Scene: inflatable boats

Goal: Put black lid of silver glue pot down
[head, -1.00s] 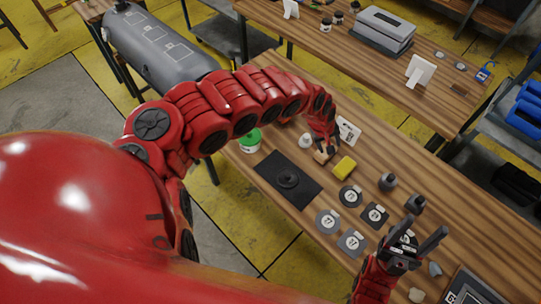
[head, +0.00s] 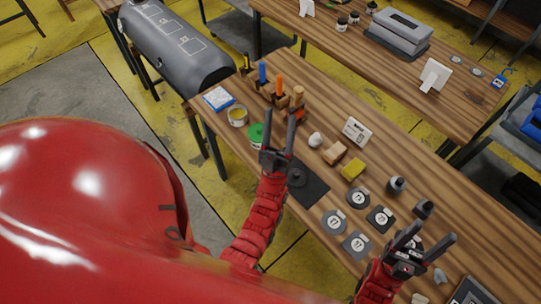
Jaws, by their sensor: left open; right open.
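A round black piece (head: 297,177), which looks like the black lid, lies flat on a dark mat (head: 312,191) on the wooden table. A silver pot (head: 238,117) with a yellowish inside and no lid on it stands near the table's far left corner. My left gripper (head: 279,128) is open and empty, raised beside the mat, with its fingers pointing up in the picture. It partly covers the mat's left side. My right gripper (head: 430,237) is open and empty above the table's right part.
A green-lidded pot (head: 256,135) stands just left of my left gripper. Tools with coloured handles (head: 279,90) stand behind it. A wooden block (head: 334,153), a yellow sponge (head: 352,169), grey weights (head: 396,186) and several round patches (head: 358,197) lie to the right.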

